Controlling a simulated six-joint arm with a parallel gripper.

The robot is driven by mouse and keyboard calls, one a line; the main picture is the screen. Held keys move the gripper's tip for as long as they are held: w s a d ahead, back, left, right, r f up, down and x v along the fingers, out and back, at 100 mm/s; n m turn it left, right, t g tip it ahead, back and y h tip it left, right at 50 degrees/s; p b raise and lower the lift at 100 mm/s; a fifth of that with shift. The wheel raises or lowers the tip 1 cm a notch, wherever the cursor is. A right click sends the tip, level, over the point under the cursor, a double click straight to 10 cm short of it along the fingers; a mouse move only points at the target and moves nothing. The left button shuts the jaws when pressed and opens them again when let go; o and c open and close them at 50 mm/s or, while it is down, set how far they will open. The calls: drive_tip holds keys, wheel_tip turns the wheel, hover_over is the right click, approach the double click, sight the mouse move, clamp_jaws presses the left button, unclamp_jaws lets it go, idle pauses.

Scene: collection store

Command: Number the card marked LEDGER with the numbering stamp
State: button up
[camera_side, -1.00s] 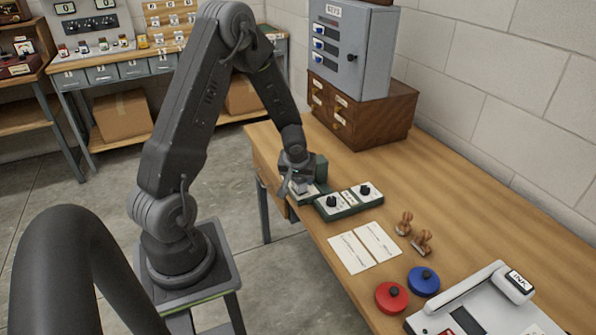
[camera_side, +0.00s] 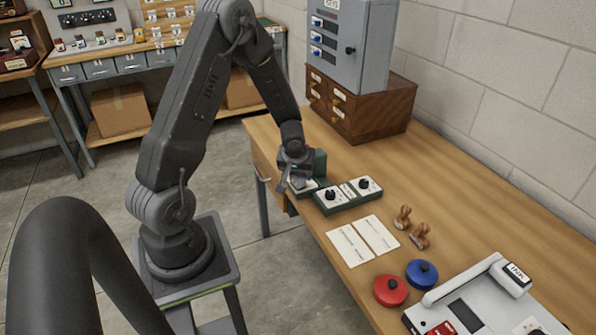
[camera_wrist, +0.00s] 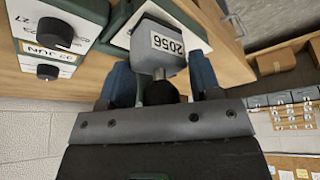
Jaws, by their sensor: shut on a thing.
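My gripper (camera_side: 297,183) is low at the far end of the desk, beside the green dial unit. In the wrist view its two blue fingers (camera_wrist: 160,82) are shut on the dark round knob of the numbering stamp (camera_wrist: 160,45). The stamp's grey head shows the number 2056. A white plate on a green base lies below the stamp; I cannot tell whether they touch. Two pale cards, one on the left (camera_side: 349,246) and one on the right (camera_side: 377,234), lie side by side on the desk. Their writing is too small to tell which is LEDGER.
The green dial unit (camera_side: 347,207) with black knobs stands between my gripper and the cards. Two wooden hand stamps (camera_side: 411,227), a red pad (camera_side: 390,290), a blue pad (camera_side: 422,274) and a grey INK machine (camera_side: 485,305) are nearer. A drawer chest (camera_side: 370,108) stands behind.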

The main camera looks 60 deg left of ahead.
drive_tip(key=shift+f, duration=0.45)
idle(0.7)
drive_tip(key=shift+r, duration=3.55)
drive_tip(key=w+d+r+m+t+h, duration=0.1)
drive_tip(key=d+m, duration=0.4)
drive_tip(key=d, duration=0.5)
drive_tip(key=w+d+r+m+h, duration=0.2)
drive_tip(key=w+d+m, duration=0.3)
drive_tip(key=d, duration=0.5)
drive_tip(key=shift+w+d+r+m+t+h, duration=0.25)
drive_tip(key=shift+w+d+m+t+h, duration=0.15)
drive_tip(key=shift+w, duration=0.15)
drive_tip(key=shift+a, duration=0.1)
